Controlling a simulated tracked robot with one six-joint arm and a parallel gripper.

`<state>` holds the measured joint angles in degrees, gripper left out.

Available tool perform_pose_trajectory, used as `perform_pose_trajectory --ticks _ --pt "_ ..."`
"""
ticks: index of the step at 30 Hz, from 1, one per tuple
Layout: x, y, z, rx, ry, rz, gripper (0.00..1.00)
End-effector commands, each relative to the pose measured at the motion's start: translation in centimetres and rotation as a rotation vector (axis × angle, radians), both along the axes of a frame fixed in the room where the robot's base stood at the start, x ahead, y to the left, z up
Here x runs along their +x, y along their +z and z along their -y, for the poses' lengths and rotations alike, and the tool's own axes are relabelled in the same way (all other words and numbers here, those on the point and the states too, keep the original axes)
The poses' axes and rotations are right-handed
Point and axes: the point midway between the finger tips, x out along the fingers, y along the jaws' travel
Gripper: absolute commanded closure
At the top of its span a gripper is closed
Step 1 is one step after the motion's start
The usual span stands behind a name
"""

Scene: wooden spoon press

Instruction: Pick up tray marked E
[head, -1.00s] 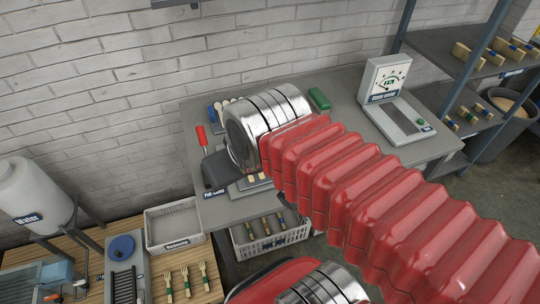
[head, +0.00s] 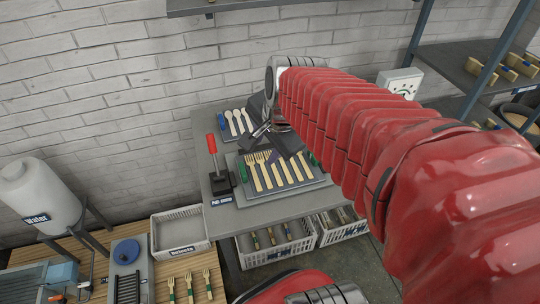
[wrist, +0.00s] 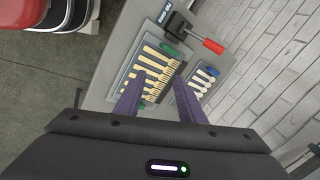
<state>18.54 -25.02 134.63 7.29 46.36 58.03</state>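A flat grey tray (head: 248,190) with several light wooden forks in a row lies on the grey table, with green at its side. No letter E is readable on it. My gripper (head: 272,144) is over the tray's back part in the head view, with the arm covering some of the area behind. In the wrist view, the two purple fingers of my gripper (wrist: 158,78) are spread apart with nothing between them, and the fork tray (wrist: 132,50) lies beyond their tips. Whether a finger touches the tray cannot be told.
Several pale spoons (head: 238,122) lie on a second tray beside it. A lever with a red handle (head: 211,144) stands at the table's left. White crates (head: 275,250) sit below. A rejects bin (head: 180,230) is at lower left, and a scale (head: 402,80) at the back right.

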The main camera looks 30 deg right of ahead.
Motion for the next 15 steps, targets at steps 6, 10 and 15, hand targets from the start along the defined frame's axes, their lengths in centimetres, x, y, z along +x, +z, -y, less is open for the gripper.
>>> perform_pose_trajectory --ticks 6,10,15 --pt "1.6 -1.3 4.7 0.183 -0.438 0.005 0.64" --pt "2.3 -2.1 7.7 0.291 -0.701 0.014 0.64" --pt "2.8 -3.4 11.8 0.431 -1.046 0.033 0.64"
